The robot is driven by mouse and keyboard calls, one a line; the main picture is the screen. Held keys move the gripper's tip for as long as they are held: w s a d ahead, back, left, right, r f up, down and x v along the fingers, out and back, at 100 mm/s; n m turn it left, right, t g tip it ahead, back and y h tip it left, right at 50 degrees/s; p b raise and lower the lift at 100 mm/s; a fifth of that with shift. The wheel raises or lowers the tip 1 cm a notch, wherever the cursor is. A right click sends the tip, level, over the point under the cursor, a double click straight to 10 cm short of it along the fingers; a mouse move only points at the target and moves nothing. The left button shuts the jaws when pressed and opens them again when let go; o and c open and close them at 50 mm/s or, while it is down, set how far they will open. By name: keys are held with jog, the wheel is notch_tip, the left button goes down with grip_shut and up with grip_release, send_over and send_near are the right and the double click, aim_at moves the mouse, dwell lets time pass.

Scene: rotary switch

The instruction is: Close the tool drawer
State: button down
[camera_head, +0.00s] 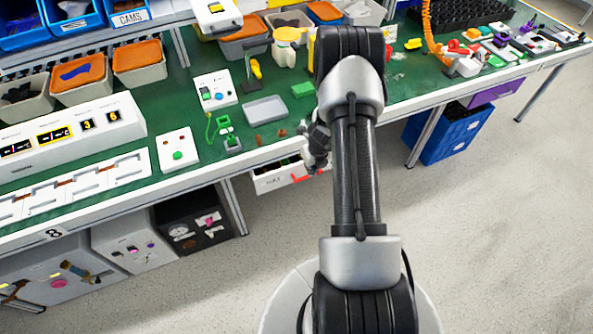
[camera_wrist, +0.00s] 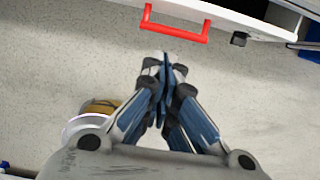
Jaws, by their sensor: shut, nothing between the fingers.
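The tool drawer (camera_head: 270,183) is white and hangs under the green bench. It stands partly pulled out, with items showing inside. Its red handle (camera_wrist: 176,32) crosses the top of the wrist view, on the white drawer front (camera_wrist: 235,13). My gripper (camera_wrist: 164,62) is shut and empty. Its fingertips are a little below the handle in the wrist view, with an apparent gap between them. In the head view my arm hides part of the gripper and the drawer's right side.
The green workbench (camera_head: 270,137) above carries bins, a grey tray (camera_head: 265,109) and switch boxes. A blue crate (camera_head: 447,133) stands under the bench at right. A black box (camera_head: 195,222) stands under it at left. The floor in front is clear.

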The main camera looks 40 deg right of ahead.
jog(key=shift+w+d+f+b, duration=0.25)
jog(key=shift+w+f+b, duration=0.2)
jog(key=shift+w+f, duration=0.75)
jog(key=shift+w+d+f+b, duration=0.35)
jog(key=shift+w+f, duration=0.4)
jog(key=shift+f, duration=0.85)
jog(key=shift+w+d+f+b, duration=0.2)
jog(key=shift+w+f+b, duration=0.3)
jog(key=shift+w+f, duration=0.7)
jog(key=shift+s+f, duration=0.15)
jog(key=shift+s, duration=0.05)
